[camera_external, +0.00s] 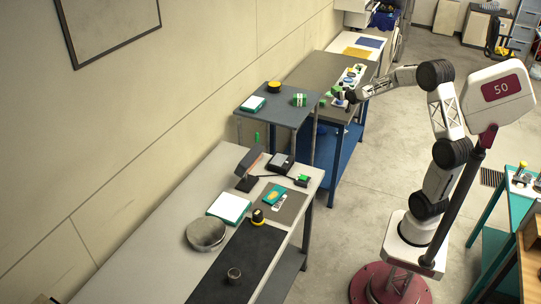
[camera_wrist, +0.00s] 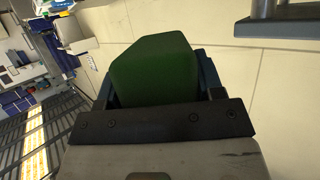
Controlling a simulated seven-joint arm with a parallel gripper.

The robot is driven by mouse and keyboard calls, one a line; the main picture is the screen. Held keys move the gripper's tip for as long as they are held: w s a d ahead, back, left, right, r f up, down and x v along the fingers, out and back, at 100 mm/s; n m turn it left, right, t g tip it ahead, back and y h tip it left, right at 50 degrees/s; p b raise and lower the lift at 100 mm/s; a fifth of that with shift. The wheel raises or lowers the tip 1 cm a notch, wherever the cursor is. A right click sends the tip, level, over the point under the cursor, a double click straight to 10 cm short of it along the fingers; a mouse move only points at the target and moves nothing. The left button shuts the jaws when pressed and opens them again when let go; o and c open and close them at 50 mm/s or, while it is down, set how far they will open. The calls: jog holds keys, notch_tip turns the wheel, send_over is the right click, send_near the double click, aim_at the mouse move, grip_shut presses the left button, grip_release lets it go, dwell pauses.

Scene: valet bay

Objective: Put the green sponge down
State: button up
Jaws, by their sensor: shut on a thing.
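The green sponge (camera_wrist: 153,72) fills the middle of the wrist view as a dark green block with cut corners. My gripper (camera_wrist: 155,98) is shut on it, with a dark finger on each side. The lower part of the sponge is hidden behind the gripper body. In the external view my gripper (camera_external: 347,97) is small, at the far end of my arm, near the right edge of the grey tables along the wall. Green shows beside it there, but whether that is the held sponge is too small to tell.
A blue-grey table (camera_external: 277,110) holds a green-and-white block (camera_external: 300,100), a yellow-and-black round item (camera_external: 273,87) and a teal-edged pad (camera_external: 253,104). A longer grey bench (camera_external: 180,235) in front carries a metal bowl (camera_external: 206,234) and several small items. Open floor lies right of the tables.

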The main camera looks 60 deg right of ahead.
notch_tip(320, 180, up, 10)
jog(key=shift+r, duration=0.2)
jog(key=w+a+r+n+t+y, duration=0.1)
jog(key=w+a+n+y, duration=0.25)
jog(key=a, duration=1.75)
jog(key=w+a+r+n+t+y, duration=0.15)
jog(key=w+a, duration=0.25)
jog(key=a, duration=1.8)
jog(key=s+a+f+n+y, duration=0.15)
jog(key=s+a, duration=0.25)
jog(key=a, duration=0.7)
jog(key=s+a+r+n+y, duration=0.1)
jog(key=s+a+n+y, duration=0.2)
jog(key=a, duration=0.8)
jog(key=s+a+f+n+y, duration=0.25)
jog(key=s+a+y, duration=0.25)
jog(key=s+a, duration=1.2)
notch_tip(320, 180, down, 20)
jog(key=a, duration=0.1)
jog(key=shift+w+h, duration=0.35)
jog(key=shift+w, duration=0.1)
jog(key=shift+w+a+f, duration=0.1)
jog(key=shift+w, duration=0.05)
